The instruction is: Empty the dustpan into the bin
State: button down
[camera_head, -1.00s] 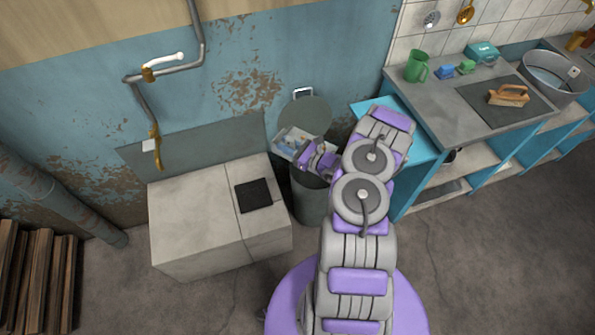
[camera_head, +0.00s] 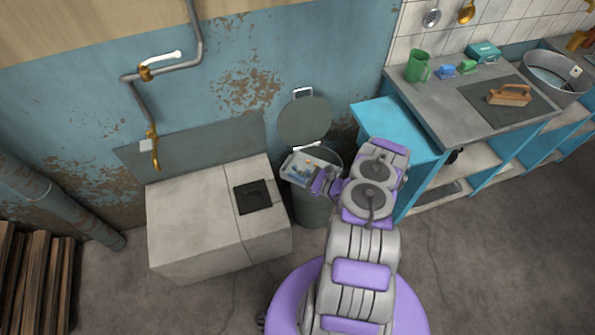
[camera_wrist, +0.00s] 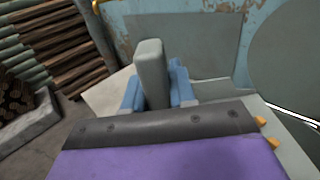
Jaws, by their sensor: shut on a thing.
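The dustpan (camera_head: 288,170) is a pale, shallow pan with small blue, white and orange litter in it. It is over the left part of the bin's mouth; whether it touches the rim I cannot tell. The grey bin (camera_head: 312,208) stands on the floor with its round lid (camera_head: 305,122) raised against the wall. My gripper (camera_head: 322,182) is at the pan's right end. In the wrist view its blue fingers (camera_wrist: 155,92) are shut on a grey upright piece (camera_wrist: 150,75), apparently the dustpan's handle. The pan's tray and litter are not clear there.
A pale cabinet (camera_head: 190,225) with a dark square plate stands left of the bin. A blue side shelf (camera_head: 395,125) and a grey worktop (camera_head: 440,100) are to the right. A pipe (camera_head: 155,110) runs along the wall. Floor in front is open.

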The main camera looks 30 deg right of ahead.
jog(key=w+d+r+m+b, duration=0.4)
jog(key=w+d+r+m, duration=0.1)
jog(key=d, duration=0.4)
jog(key=shift+w+d+r+m, duration=0.4)
jog(key=shift+w+m, duration=0.15)
jog(key=shift+m, duration=0.85)
dwell(0.5)
jog(key=shift+s+f+b, duration=0.1)
jog(key=shift+b, duration=0.2)
dwell(0.4)
